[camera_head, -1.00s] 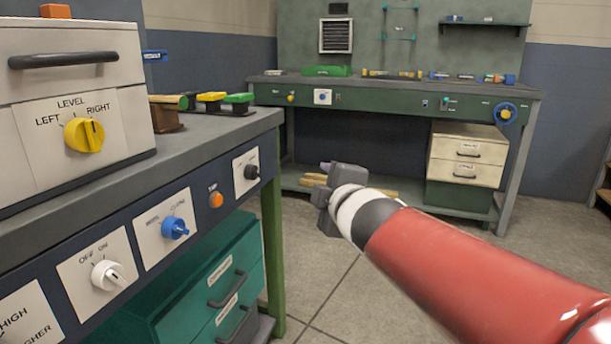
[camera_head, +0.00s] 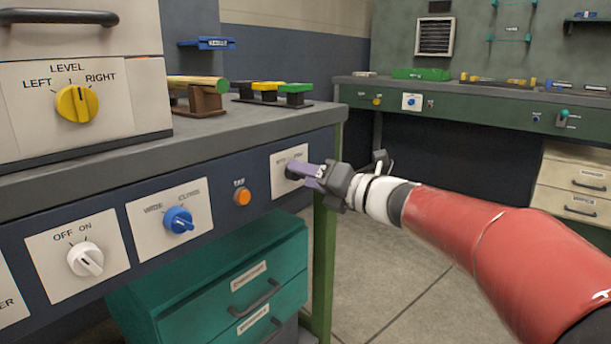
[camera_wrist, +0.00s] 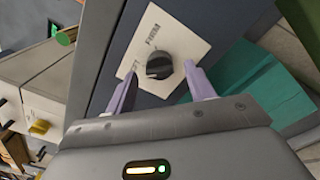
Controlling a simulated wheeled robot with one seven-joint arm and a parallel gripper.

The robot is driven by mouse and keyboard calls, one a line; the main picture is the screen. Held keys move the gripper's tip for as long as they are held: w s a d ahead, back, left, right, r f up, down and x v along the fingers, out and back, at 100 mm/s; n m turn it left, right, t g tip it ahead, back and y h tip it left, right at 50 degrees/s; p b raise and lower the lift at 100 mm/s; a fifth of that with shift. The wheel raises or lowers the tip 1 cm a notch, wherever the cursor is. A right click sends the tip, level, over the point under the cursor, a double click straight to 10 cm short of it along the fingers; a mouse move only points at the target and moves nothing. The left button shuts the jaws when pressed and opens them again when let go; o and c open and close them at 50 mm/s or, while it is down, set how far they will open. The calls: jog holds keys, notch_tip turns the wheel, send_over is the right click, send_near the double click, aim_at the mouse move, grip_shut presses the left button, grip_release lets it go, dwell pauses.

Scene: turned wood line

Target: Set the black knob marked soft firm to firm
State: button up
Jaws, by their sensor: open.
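The black knob (camera_wrist: 159,65) sits on a white plate (camera_wrist: 178,37) on the dark blue front panel. In the wrist view the plate reads FIRM near the top, and the other word is partly hidden by a finger. My gripper (camera_wrist: 160,88) is open, with its two purple fingers on either side of the knob's lower edge in that view; I cannot tell whether they touch it. In the head view my gripper (camera_head: 305,170) is at the plate (camera_head: 280,185), and its fingers hide most of the knob (camera_head: 291,172).
Left of the plate are an orange TAP button (camera_head: 242,196), a blue knob (camera_head: 178,220) and a white off/on knob (camera_head: 85,259). Teal drawers (camera_head: 240,280) stand below the panel. A green table leg (camera_head: 323,260) is close under my gripper. Open floor lies to the right.

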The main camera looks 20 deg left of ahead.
jog(key=shift+x, duration=0.8)
jog(key=c, duration=1)
